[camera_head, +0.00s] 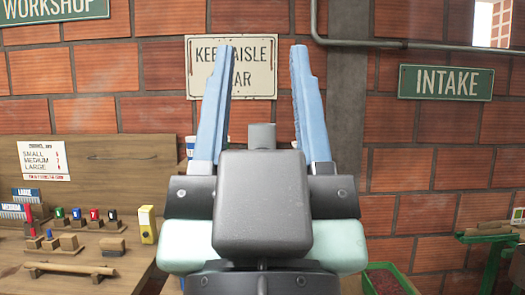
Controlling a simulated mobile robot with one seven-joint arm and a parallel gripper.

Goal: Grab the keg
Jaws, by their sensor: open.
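My gripper (262,50) fills the middle of the view and points up and away. Its two blue fingers stand wide apart, with nothing seen held between their tips. I cannot make out a keg in this view. My gripper's dark body hides what lies straight behind it. Small blue and white bits show beside the base of the left finger, too covered to identify.
A wooden bench (85,278) at left holds stamps, brushes and a yellow box (147,224). At right are a green-framed stand (490,237) and a green container (388,280) with reddish contents. A brick wall (425,190) with signs and a pipe (410,44) closes the back.

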